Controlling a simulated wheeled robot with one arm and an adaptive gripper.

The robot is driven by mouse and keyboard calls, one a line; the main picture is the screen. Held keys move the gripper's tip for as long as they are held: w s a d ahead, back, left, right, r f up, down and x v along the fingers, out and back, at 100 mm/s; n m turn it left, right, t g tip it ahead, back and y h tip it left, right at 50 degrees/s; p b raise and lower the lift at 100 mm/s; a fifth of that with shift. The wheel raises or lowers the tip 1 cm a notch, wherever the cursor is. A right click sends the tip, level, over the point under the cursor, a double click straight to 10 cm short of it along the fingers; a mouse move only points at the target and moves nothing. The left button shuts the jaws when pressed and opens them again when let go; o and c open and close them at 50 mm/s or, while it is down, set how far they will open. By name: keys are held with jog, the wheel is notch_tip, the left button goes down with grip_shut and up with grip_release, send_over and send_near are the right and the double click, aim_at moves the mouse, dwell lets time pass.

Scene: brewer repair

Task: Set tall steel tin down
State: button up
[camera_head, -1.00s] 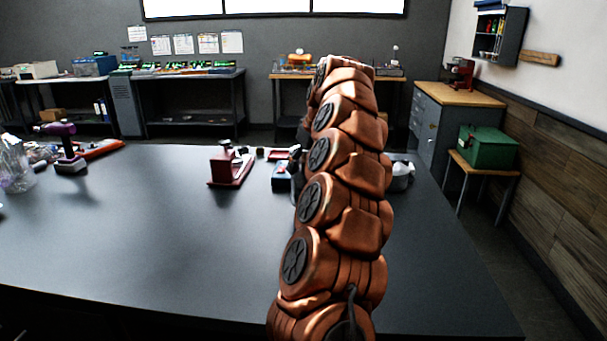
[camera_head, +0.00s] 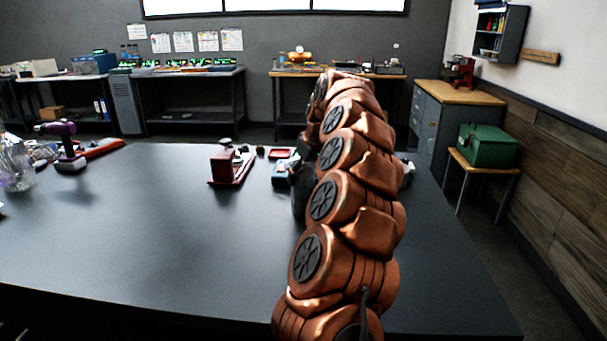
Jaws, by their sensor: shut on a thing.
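My gripper (camera_head: 299,178) shows only as a dark part at the left edge of my copper-coloured arm, low over the far half of the dark table (camera_head: 150,240). The arm hides most of it, including the fingertips. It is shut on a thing. I take this to be the tall steel tin, but I cannot make out the tin's shape, or whether its base touches the table.
A purple drill (camera_head: 68,148) and a clear bag (camera_head: 15,170) are at the far left. The front and middle-left of the table are clear.

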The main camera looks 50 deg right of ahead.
jog(key=shift+f, duration=0.15)
jog(key=o, duration=1.3)
jog(key=shift+r, duration=0.3)
jog(key=v, duration=1.1)
jog(key=shift+s+r, duration=0.2)
jog(key=shift+r, duration=0.15)
